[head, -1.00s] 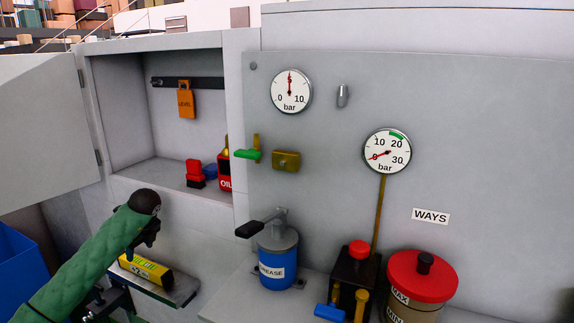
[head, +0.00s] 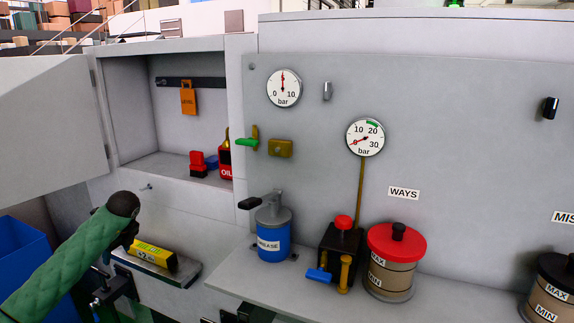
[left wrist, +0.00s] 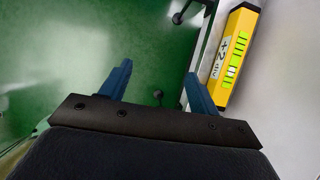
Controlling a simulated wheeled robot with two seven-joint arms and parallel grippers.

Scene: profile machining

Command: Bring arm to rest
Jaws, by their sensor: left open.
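My left arm in its green sleeve comes in from the left in the head view. Its dark wrist and left gripper (head: 125,238) are beside the yellow level (head: 152,255), which lies on a small grey shelf (head: 160,271). In the left wrist view my left gripper (left wrist: 158,88) has its two blue fingers apart with nothing between them. The yellow level also shows there (left wrist: 234,58), to the right of the right finger and apart from it, with green floor below the fingers. My right gripper is not recognisable in either view.
An open cabinet (head: 125,110) holds an orange tag, a red item and an oil bottle (head: 225,160). A blue grease can (head: 272,235), a black pump (head: 340,250) and a red-lidded canister (head: 393,260) stand on the ledge. A blue bin (head: 25,250) is at the left.

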